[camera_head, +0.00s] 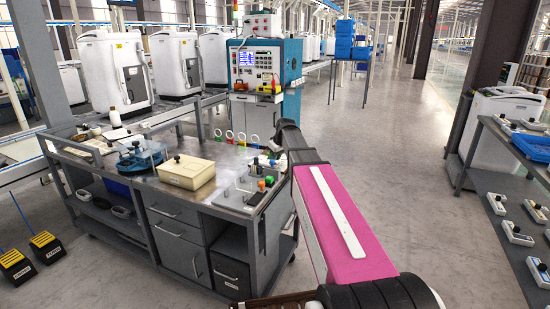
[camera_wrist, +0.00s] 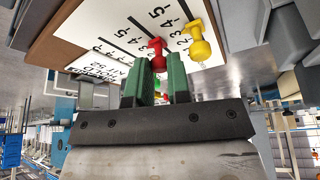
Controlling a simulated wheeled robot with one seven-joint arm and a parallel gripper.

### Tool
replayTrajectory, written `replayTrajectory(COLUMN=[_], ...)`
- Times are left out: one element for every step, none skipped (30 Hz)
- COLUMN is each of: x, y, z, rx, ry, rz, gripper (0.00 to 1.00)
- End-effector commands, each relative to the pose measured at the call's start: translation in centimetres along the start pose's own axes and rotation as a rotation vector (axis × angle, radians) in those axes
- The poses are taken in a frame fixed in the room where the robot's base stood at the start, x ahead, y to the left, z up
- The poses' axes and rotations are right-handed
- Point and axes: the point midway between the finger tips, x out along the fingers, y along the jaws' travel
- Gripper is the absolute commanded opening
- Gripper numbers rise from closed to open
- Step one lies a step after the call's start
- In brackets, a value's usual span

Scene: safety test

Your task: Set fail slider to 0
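In the wrist view a white panel (camera_wrist: 110,38) with a brown edge carries printed scales with numbers up to 5. A red slider knob (camera_wrist: 156,48) and a yellow slider knob (camera_wrist: 200,46) stand out from it. Lettering at the panel's lower left is too blurred to read surely, so I cannot tell which knob is the fail slider. My gripper (camera_wrist: 157,66) has two green fingers parted by a gap. The red knob lies just at or beyond the fingertips; contact is unclear. The yellow knob is right of the fingers. In the head view my gripper is hidden behind my arm.
The workbench (camera_head: 190,200) holds a beige box (camera_head: 188,172), a blue round fixture (camera_head: 136,160) and a grey plate (camera_head: 243,190) with small coloured parts. A blue test cabinet (camera_head: 265,65) stands behind. Another table (camera_head: 515,160) is at right. The floor between is clear.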

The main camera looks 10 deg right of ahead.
Motion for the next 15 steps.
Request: replayTrajectory(x=[0.0, 0.0, 0.1, 0.1, 0.2, 0.4, 0.6, 0.8, 1.0, 1.2, 1.4, 1.6, 1.8, 1.8, 1.9], y=[0.0, 0.0, -0.1, -0.1, -0.2, -0.3, -0.5, -0.7, -1.0, -1.2, -1.4, -1.6, -1.8, -1.9, -2.0], z=[0.0, 0.0, -0.2, -0.4, -0.6, -1.1, -1.4, -1.9, -2.5, -3.0, -3.5, -4.0, -4.3, -4.5, -4.6], rx=[0.0, 0.0, 0.0, 0.0, 0.0, 0.0, -0.001, -0.001, -0.003, -0.003, -0.002, -0.001, -0.001, -0.001, -0.001], ry=[0.0, 0.0, 0.0, 0.0, 0.0, 0.0, 0.0, 0.0, 0.0, 0.0, -0.001, -0.001, -0.001, -0.001, -0.001], rz=[0.0, 0.0, 0.0, 0.0, -0.001, -0.001, -0.001, -0.001, -0.001, -0.001, -0.001, -0.001, -0.001, -0.001, 0.0], gripper=[0.0, 0.0, 0.0, 0.0, 0.0, 0.0, 0.0, 0.0, 0.0, 0.0, 0.0, 0.0, 0.0, 0.0, 0.0])
